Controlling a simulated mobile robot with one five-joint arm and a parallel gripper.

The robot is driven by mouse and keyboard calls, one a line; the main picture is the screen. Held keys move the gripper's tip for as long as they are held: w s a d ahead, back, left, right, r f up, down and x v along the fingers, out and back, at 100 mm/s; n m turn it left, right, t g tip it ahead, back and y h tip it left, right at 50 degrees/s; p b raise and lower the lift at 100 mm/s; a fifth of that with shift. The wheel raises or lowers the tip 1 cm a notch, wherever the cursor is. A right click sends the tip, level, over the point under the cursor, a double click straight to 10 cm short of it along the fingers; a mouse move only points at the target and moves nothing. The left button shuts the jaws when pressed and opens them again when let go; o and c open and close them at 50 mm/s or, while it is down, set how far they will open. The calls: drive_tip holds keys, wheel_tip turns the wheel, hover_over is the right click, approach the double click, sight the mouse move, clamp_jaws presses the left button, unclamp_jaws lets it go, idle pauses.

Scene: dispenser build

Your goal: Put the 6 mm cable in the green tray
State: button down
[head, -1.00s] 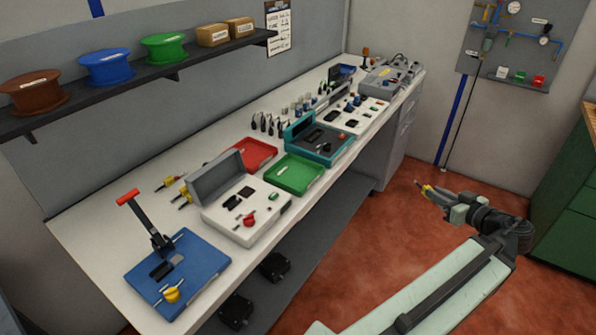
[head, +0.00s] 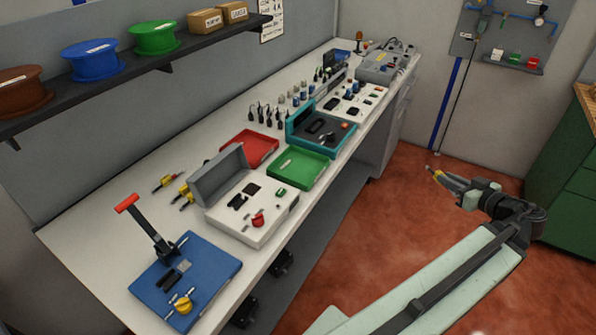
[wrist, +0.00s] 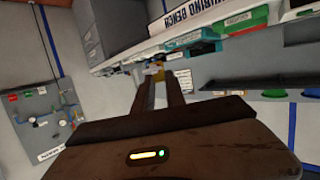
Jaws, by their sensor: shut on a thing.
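The green tray (head: 310,176) lies on the white bench, in front of the red tray, between the white device and the teal case. A small pale mark shows on its floor, which looks otherwise empty. My gripper (head: 437,174) is out over the red floor, right of the bench and well apart from the tray. It is shut on a small yellow piece (head: 434,171) with a thin tip, perhaps the cable; its size cannot be read. In the wrist view the yellow piece (wrist: 156,72) shows between the far ends of my fingers (wrist: 160,92).
Similar yellow-and-dark pieces (head: 163,182) lie on the bench behind the white device (head: 252,222) with its raised grey lid. The red tray (head: 262,146) and open teal case (head: 340,142) flank the green tray. A blue press (head: 215,265) stands at the near end.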

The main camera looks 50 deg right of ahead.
drive_tip(key=w+f+n+t+y+b, duration=0.1)
drive_tip(key=w+f+n+y, duration=0.1)
drive_tip(key=w, duration=0.5)
drive_tip(key=w+f+n+y+b, duration=0.1)
drive_tip(key=w+n+y+b, duration=0.15)
drive_tip(key=w, duration=0.55)
drive_tip(key=n+y+b, duration=0.3)
drive_tip(key=y, duration=0.2)
hover_over(304, 171)
drive_tip(key=f, duration=0.3)
drive_tip(key=shift+s+f, duration=0.25)
drive_tip(key=shift+f, duration=0.15)
drive_tip(key=f+b, duration=0.3)
drive_tip(key=f, duration=0.1)
drive_tip(key=shift+w+a+b, duration=0.1)
drive_tip(key=shift+w+b, duration=0.1)
drive_tip(key=shift+b, duration=0.2)
drive_tip(key=shift+r+p, duration=0.25)
drive_tip(key=shift+p, duration=0.05)
drive_tip(key=shift+f, duration=0.2)
drive_tip(key=c, duration=1.4)
unclamp_jaws()
drive_tip(key=shift+r, duration=0.1)
